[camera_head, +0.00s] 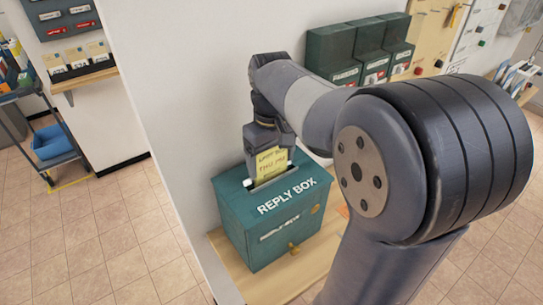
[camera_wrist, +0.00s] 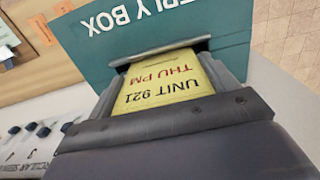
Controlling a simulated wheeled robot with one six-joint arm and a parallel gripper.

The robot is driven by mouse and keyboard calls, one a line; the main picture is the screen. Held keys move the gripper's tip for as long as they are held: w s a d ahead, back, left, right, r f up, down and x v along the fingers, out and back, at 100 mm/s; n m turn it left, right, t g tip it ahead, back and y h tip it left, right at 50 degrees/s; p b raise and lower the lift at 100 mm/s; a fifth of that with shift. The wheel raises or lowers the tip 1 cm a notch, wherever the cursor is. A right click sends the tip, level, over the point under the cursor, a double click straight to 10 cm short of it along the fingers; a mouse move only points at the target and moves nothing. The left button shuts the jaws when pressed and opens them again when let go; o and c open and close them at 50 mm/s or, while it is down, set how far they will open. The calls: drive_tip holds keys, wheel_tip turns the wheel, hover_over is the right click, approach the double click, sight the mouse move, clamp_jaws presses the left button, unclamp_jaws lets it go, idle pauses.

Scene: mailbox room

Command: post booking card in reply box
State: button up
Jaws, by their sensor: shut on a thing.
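The reply box (camera_head: 268,240) is a teal box with white "REPLY BOX" lettering on its top. It stands on a wooden shelf, and its top also shows in the wrist view (camera_wrist: 135,32). The booking card is yellow (camera_head: 270,163) and reads "UNIT 921 THU PM" in the wrist view (camera_wrist: 165,85). My gripper (camera_head: 268,172) is shut on the card, right above the box top. The card's far edge is at the dark slot (camera_wrist: 160,52); I cannot tell how far it reaches inside. My gripper hides part of the slot.
The wooden shelf (camera_head: 238,275) has bare room at its front. Several dark green boxes (camera_head: 358,50) stand behind my arm along the white wall (camera_head: 170,60). A cart with a blue bin (camera_head: 52,142) stands at the left on the tiled floor.

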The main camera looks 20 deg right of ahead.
sight(272, 169)
drive_tip(key=shift+f+b, duration=0.9)
drive_tip(key=shift+f, duration=0.65)
drive_tip(key=shift+r, duration=0.1)
drive_tip(key=o, duration=0.9)
wheel_tip(272, 169, up, 11)
drive_tip(key=shift+f, duration=0.1)
